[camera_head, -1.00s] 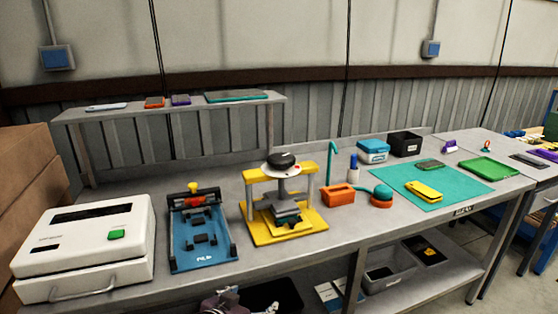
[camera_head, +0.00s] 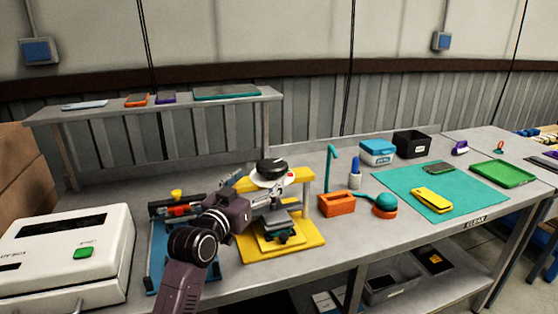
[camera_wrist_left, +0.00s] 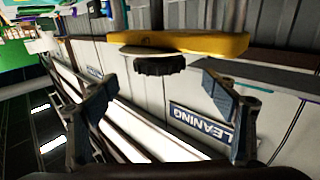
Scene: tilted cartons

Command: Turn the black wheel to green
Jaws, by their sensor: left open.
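The black wheel (camera_head: 272,165) sits on a white disc (camera_head: 268,180) atop the yellow press (camera_head: 308,178). A small red mark shows on the disc's right edge; I see no green mark on it. In the left wrist view the wheel (camera_wrist_left: 160,65) hangs upside down below the yellow crossbar (camera_wrist_left: 178,43). My left gripper (camera_head: 262,197) is open and empty in front of the press, slightly below the wheel. In the wrist view its fingers (camera_wrist_left: 160,88) stand on either side of the wheel, apart from it. My right gripper is not in view.
A blue fixture (camera_head: 157,250) stands left of the press, partly behind my left arm. A white machine (camera_head: 65,262) is further left. An orange box (camera_head: 336,204) stands right of the press. A teal mat (camera_head: 400,178) with a yellow phone lies further right.

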